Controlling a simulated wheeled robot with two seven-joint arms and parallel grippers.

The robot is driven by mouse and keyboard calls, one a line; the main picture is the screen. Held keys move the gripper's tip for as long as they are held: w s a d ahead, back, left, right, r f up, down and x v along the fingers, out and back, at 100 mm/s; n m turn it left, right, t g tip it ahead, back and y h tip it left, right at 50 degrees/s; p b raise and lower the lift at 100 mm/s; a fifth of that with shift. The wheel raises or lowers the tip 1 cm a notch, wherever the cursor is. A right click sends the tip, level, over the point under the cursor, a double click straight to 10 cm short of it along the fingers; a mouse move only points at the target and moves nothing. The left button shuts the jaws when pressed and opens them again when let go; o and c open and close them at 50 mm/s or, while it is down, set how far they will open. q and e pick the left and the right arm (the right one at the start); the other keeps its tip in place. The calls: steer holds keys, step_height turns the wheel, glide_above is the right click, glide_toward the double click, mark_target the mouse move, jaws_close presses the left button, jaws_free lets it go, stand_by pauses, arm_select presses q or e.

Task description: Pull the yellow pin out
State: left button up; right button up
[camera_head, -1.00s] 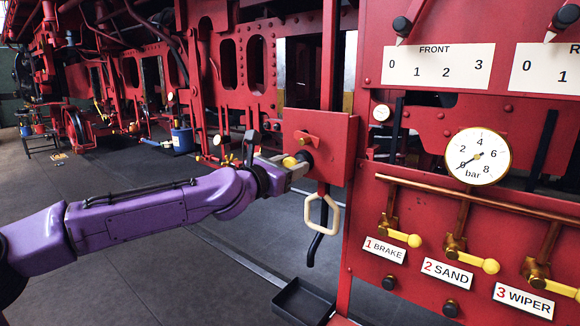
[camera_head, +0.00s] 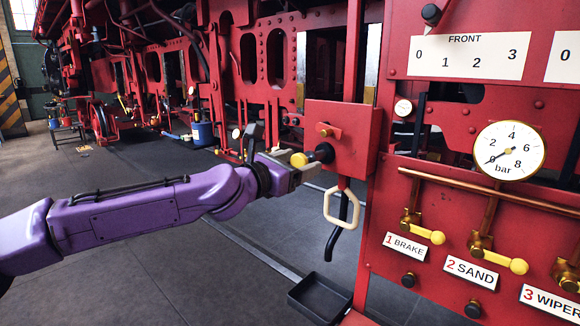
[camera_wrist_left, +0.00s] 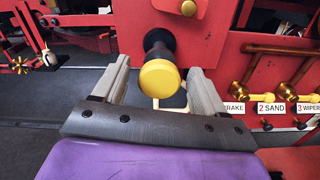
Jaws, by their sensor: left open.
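The yellow pin shows as a round yellow knob (camera_head: 299,160) on a thick black shaft that sticks out of the red box (camera_head: 341,139). In the left wrist view the yellow knob (camera_wrist_left: 160,78) faces the camera, between the two grey fingers. My left gripper (camera_head: 303,170) comes in from the left, in front of the box. In the left wrist view my left gripper (camera_wrist_left: 158,68) is open, with gaps between the knob and both fingers. The knob hides part of its shaft. My right gripper is not in view.
A cream loop handle (camera_head: 341,210) hangs below the box, beside a black curved bar. A black tray (camera_head: 318,299) lies below. Yellow-handled brake (camera_head: 437,237) and sand (camera_head: 518,266) levers and a pressure gauge (camera_head: 510,151) are at the right.

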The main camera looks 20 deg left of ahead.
arm_select(q)
steer(key=b+v, duration=0.1)
steer(key=v, duration=0.9)
steer(key=shift+r, duration=0.1)
steer(key=shift+s, duration=0.1)
